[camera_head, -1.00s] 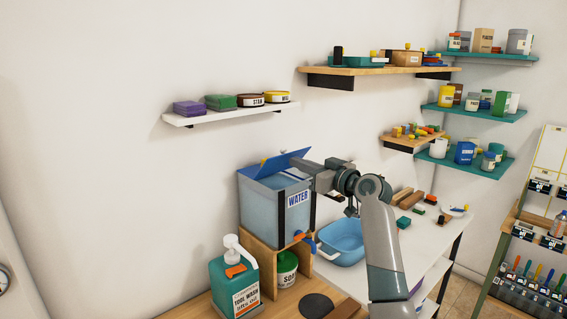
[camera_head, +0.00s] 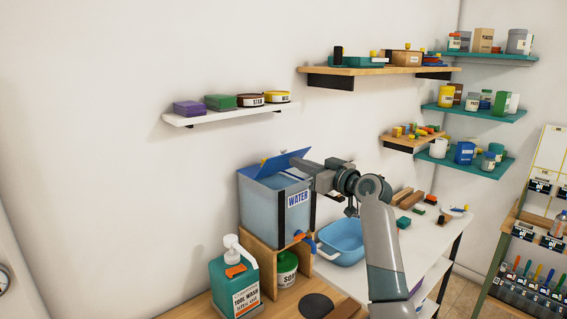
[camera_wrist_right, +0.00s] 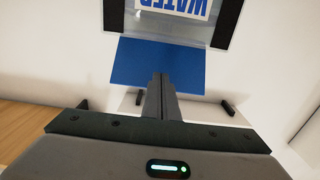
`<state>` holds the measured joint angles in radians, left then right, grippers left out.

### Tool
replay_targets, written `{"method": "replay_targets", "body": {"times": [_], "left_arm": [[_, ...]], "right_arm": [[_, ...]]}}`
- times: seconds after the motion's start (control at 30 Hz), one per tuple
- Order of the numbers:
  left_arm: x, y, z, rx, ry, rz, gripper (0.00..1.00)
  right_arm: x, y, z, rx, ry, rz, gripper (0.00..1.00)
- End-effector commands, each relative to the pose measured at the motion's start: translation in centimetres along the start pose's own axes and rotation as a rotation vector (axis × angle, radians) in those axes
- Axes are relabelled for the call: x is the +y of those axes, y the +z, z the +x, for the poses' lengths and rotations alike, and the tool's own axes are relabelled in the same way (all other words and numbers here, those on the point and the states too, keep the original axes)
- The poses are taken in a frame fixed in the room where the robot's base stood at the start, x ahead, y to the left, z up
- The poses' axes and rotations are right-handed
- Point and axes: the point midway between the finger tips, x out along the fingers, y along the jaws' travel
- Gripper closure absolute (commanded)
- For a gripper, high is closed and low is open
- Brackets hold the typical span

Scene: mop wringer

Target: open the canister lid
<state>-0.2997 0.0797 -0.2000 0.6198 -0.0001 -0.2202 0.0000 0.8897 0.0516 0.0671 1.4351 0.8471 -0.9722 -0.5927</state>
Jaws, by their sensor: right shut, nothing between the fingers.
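The canister is a grey-blue box (camera_head: 262,208) with a "WATER" label (camera_head: 298,198) and an orange and blue tap. It stands on a wooden stand. Its blue lid (camera_head: 282,160) is tilted up, with a gap at the front above the box. My right gripper (camera_head: 312,172) is at the lid's front right side, its arm coming in from the right. In the right wrist view the lid (camera_wrist_right: 128,62) lies just past the fingertips (camera_wrist_right: 160,78), which are together and empty. I cannot tell whether they touch it. My left gripper is not in view.
A green soap bottle (camera_head: 235,285) stands at the front left, and a green-lidded tub (camera_head: 287,270) sits under the stand. A blue basin (camera_head: 343,240) is right of the canister. A white shelf (camera_head: 222,114) with several items hangs above.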

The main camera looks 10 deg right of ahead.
Motion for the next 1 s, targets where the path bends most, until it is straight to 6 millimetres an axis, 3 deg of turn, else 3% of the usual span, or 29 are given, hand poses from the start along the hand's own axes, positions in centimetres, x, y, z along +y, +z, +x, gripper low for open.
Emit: {"method": "replay_targets", "body": {"times": [1.0], "left_arm": [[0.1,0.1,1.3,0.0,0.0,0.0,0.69]], "right_arm": [[0.0,-0.7,3.6,0.001,-0.001,0.0,1.0]]}}
